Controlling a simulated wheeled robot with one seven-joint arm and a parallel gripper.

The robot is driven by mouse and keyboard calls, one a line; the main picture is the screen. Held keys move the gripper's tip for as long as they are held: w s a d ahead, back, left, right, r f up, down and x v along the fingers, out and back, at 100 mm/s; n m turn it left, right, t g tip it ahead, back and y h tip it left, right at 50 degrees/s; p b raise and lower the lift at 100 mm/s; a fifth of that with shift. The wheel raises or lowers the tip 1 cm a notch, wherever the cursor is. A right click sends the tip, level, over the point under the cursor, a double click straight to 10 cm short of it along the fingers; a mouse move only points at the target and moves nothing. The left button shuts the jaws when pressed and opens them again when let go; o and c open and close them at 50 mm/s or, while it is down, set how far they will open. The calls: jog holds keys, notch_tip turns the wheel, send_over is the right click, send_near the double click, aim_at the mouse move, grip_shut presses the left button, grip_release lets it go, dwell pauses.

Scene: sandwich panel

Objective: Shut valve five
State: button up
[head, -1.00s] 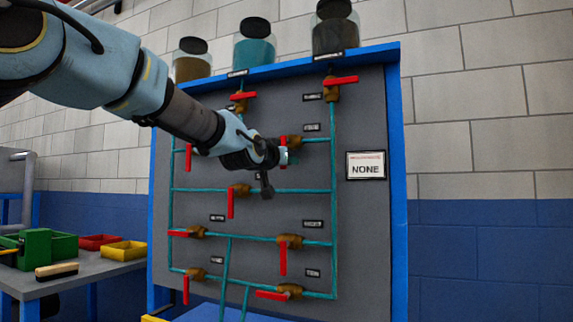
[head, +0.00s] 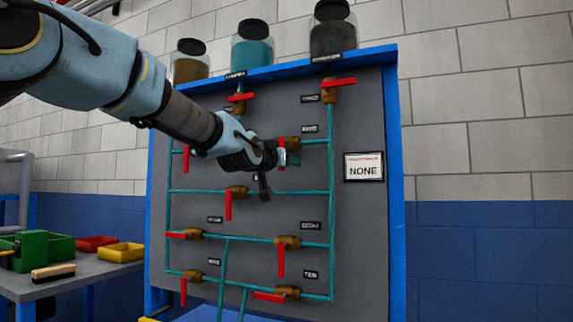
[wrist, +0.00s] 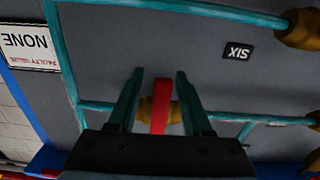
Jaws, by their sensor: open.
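My gripper (head: 284,158) is open at a valve in the upper right part of the panel. This valve has a brass body (head: 288,143) and a red handle (wrist: 160,104); its label (head: 309,128) is too small to read surely, but it sits one row above the valve near the SIX label (wrist: 238,51). In the wrist view the open gripper (wrist: 158,73) has one finger on each side of the red handle. The handle lies across its pipe, closer to the right finger. I cannot tell whether either finger touches it.
The grey panel (head: 358,235) carries several other brass valves with red handles, including one below (head: 237,192) and one above (head: 330,93). A NONE sign (head: 363,167) is at the right. Jars stand on top. A table with bins (head: 97,243) is at the left.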

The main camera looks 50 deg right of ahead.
jog(key=b+v, duration=0.1)
jog(key=v, duration=0.9)
jog(key=shift+a+b, duration=0.35)
jog(key=shift+s, duration=0.1)
